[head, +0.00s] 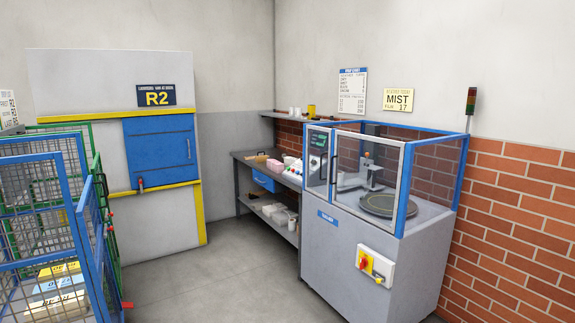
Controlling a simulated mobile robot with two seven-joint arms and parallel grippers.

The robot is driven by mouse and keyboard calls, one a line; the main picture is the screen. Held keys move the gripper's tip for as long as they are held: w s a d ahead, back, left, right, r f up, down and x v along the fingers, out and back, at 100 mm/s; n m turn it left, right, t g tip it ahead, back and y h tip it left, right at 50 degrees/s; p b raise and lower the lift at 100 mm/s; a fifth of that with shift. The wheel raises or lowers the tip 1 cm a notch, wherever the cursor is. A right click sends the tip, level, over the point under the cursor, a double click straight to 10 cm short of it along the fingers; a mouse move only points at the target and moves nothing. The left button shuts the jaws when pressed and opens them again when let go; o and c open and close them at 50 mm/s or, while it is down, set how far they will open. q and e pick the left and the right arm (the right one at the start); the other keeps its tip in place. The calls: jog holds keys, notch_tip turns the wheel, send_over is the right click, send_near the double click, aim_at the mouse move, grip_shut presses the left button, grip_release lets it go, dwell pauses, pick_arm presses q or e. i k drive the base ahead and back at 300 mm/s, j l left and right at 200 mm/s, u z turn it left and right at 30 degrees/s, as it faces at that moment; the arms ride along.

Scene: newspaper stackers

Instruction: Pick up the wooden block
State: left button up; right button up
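I cannot make out a wooden block with certainty. A small tan item (261,158) lies on the dark workbench (243,161) in the far corner, but it is too small to tell what it is. Neither of my grippers is in the head view.
A grey machine with a blue-framed clear enclosure (363,255) stands at right and hides part of the bench. Blue and green wire cages (88,215) stand at left, one holding printed bundles (62,290). A blue hatch (158,150) is on the R2 unit. The middle floor (205,275) is clear.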

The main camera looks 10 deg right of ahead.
aim_at(260, 158)
jog(key=i, duration=4.65)
jog(key=i+j+z, duration=0.15)
jog(key=i, duration=0.25)
jog(key=i+j+z, duration=0.2)
jog(key=i, duration=0.25)
jog(key=i+j+z, duration=1.3)
jog(key=i+j, duration=0.15)
jog(key=j, duration=0.15)
